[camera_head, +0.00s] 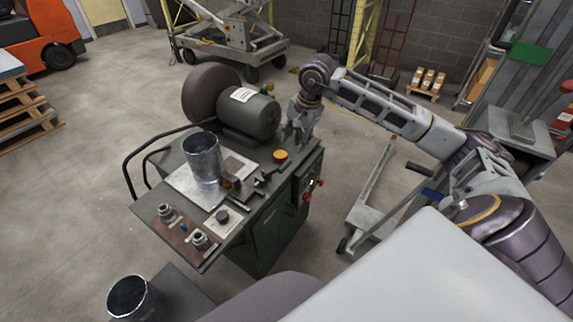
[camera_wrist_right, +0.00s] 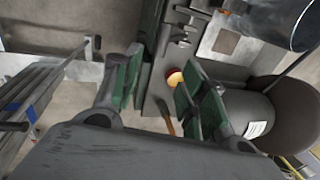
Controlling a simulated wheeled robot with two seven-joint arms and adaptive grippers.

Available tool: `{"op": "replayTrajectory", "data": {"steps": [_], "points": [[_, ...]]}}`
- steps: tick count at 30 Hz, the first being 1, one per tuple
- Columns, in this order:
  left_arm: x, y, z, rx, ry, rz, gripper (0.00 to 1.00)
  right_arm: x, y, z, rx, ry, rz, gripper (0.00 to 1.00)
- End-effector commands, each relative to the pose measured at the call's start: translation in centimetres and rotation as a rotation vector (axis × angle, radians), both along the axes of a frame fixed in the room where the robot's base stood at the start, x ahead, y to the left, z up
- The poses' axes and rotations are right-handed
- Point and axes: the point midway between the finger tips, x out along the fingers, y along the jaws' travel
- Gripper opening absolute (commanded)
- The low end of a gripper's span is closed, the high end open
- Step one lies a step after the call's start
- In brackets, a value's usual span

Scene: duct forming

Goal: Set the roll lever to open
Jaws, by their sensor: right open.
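My right gripper (camera_head: 299,132) points down over the back right corner of the green machine (camera_head: 268,228). In the right wrist view its two green-padded fingers (camera_wrist_right: 160,88) stand apart with nothing held between them. A thin brown-orange handle (camera_wrist_right: 166,120), possibly the roll lever, shows between and below the fingers; I cannot tell its setting. The lever is hard to make out in the head view, behind the gripper. My left gripper is out of view.
A grey motor (camera_head: 250,116) with a dark round wheel stands left of the gripper. A metal duct (camera_head: 202,158) stands upright on the machine top. A grey pallet jack (camera_head: 375,205) stands to the right.

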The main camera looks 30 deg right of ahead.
Motion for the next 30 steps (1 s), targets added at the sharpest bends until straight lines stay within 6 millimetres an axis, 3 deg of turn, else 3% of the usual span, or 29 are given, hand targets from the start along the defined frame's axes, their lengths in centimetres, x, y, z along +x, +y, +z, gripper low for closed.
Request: {"op": "replayTrajectory", "data": {"steps": [7,19,30], "points": [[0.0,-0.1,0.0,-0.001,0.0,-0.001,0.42,0.0,0.0,0.0,-0.007,-0.006,0.046,0.42],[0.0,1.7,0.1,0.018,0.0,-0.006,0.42,0.1,0.1,-0.4,-0.006,-0.006,0.043,0.42],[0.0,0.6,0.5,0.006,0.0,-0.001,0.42,0.8,0.5,-3.7,-0.004,-0.003,0.043,0.42]]}}
